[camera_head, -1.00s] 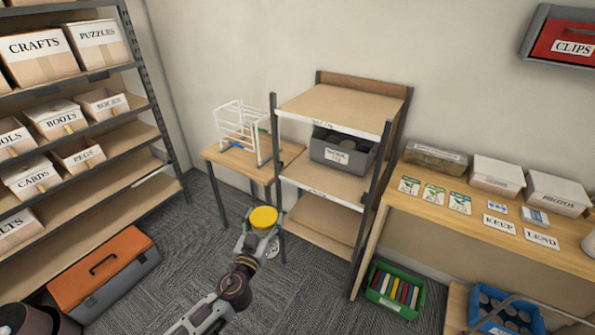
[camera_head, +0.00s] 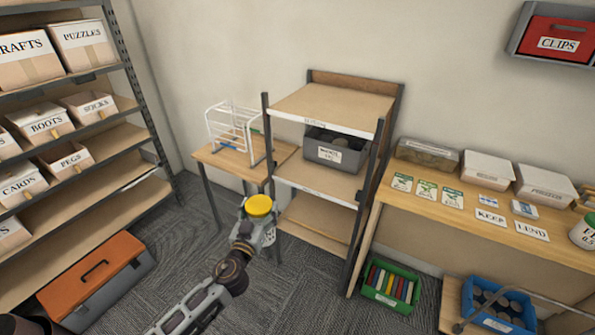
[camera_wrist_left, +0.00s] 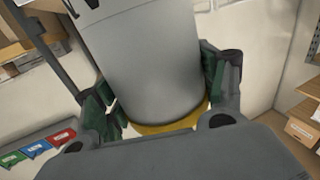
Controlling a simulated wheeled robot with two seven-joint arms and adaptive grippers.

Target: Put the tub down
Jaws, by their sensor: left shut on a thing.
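The tub is a pale grey cylinder with a yellow lid (camera_head: 259,205). In the head view I see mostly its lid, with a little of its side below. My left gripper (camera_head: 256,225) is shut on the tub and holds it in the air in front of the small wooden table and the shelf unit. In the left wrist view the tub (camera_wrist_left: 150,70) stands between the two green-padded fingers (camera_wrist_left: 160,92), with the yellow rim at the lower edge. My right gripper is not in view.
A small table (camera_head: 228,160) bears a white wire rack (camera_head: 236,132). The shelf unit (camera_head: 318,180) holds a grey bin (camera_head: 335,152); its top board is bare. A long bench (camera_head: 465,222) with boxes and cards stands right. An orange toolbox (camera_head: 95,275) lies on the carpet left.

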